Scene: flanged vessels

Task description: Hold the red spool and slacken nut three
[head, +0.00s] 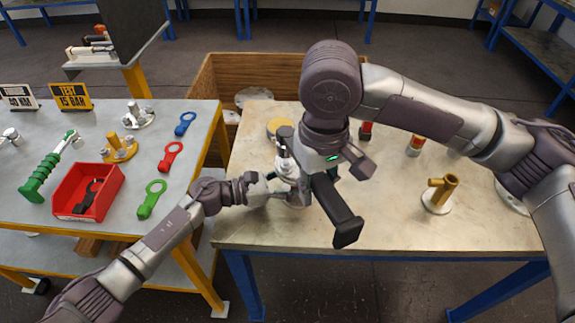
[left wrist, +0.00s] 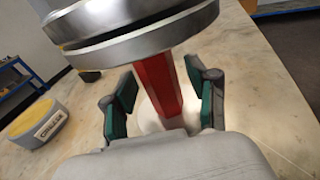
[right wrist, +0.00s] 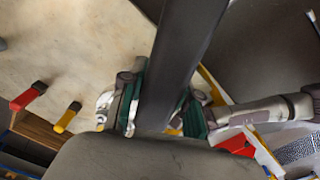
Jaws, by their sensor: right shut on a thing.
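The red spool (left wrist: 161,85) stands upright below a silver flange (left wrist: 140,30) in the left wrist view. My left gripper (left wrist: 166,98) has its green-padded fingers on either side of the spool, with gaps showing, so it is open around it. In the head view the left gripper (head: 275,192) reaches the vessel from the left; the spool is mostly hidden there. My right gripper (right wrist: 165,108) is shut on a long dark tool (right wrist: 176,60). In the head view this black tool (head: 337,208) slants down over the table beside the vessel. Nut three cannot be made out.
The left table holds a red bin (head: 88,192), red, green and blue ring spanners and sign plates. The table's front right is clear.

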